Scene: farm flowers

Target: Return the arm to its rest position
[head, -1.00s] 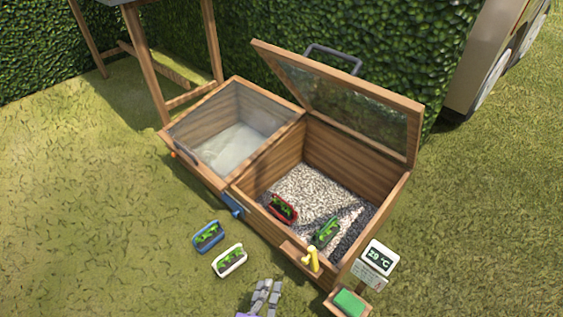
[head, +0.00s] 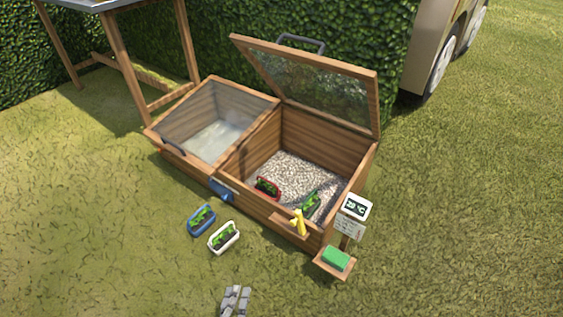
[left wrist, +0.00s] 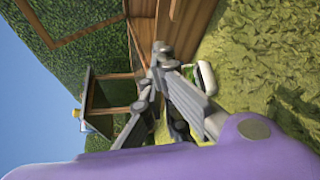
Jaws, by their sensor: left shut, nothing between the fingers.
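My left gripper (head: 235,300) is at the bottom edge of the head view, over the grass and in front of the cold frame. Its fingers are shut with nothing between them. In the left wrist view the grey fingers (left wrist: 160,60) come together, with my purple arm below them. The white planter (head: 223,237) and the blue planter (head: 201,220) stand on the grass, apart from the gripper. My right gripper is not in view.
The wooden cold frame (head: 262,214) has its right lid (head: 330,90) raised and its left lid (head: 215,115) closed. A red planter (head: 267,188) and a green planter (head: 310,204) sit on the gravel inside. A sign (head: 352,215) and green sponge (head: 336,258) stand at the right corner.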

